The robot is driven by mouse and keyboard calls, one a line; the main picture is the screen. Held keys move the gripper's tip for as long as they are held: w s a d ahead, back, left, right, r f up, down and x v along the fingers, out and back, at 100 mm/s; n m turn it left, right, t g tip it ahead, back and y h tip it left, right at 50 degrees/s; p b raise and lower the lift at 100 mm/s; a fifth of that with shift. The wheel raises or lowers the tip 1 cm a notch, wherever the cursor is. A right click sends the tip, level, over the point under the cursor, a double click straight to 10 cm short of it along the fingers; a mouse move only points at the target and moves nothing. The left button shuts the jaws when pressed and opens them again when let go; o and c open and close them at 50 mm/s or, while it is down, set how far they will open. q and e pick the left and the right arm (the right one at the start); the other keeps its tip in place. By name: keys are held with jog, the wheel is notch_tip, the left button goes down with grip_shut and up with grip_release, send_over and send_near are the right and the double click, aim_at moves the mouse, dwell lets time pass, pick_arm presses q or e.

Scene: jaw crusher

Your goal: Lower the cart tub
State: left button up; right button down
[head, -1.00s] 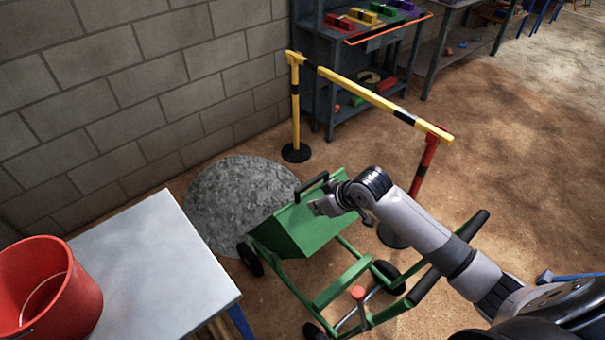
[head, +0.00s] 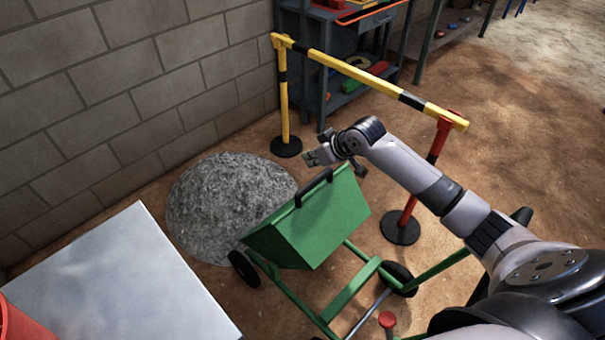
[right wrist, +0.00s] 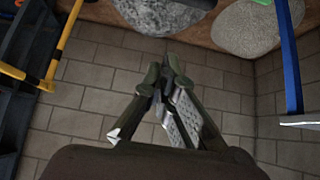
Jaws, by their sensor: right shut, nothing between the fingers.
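The green cart tub (head: 315,225) is tilted up on its wheeled green frame (head: 350,290), its open side toward the gravel pile. A black handle (head: 313,187) runs along its upper edge. My right gripper (head: 312,158) is shut and empty, just above and beyond that handle, apart from it in the picture. Its closed fingers also show in the right wrist view (right wrist: 168,85), against the block wall. A red-knobbed lever (head: 387,319) stands at the cart's near side. My left gripper is not in view.
A grey gravel pile (head: 225,205) lies beside the tub, against the block wall (head: 150,75). A yellow and black barrier (head: 350,70) with a red post stands behind the cart. A grey table (head: 120,285) with a red bucket (head: 15,325) fills the lower left.

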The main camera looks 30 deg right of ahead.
jog(key=x, duration=1)
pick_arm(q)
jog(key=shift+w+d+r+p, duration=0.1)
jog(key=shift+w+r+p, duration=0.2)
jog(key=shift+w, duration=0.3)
pick_arm(e)
jog(key=s, duration=0.1)
jog(key=s+f, duration=0.1)
jog(key=s+d, duration=0.1)
jog(key=shift+s+d+f, duration=0.1)
jog(key=shift+s+f, duration=0.1)
jog(key=shift+s, duration=0.15)
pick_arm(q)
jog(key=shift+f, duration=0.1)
pick_arm(e)
jog(key=shift+s, duration=0.1)
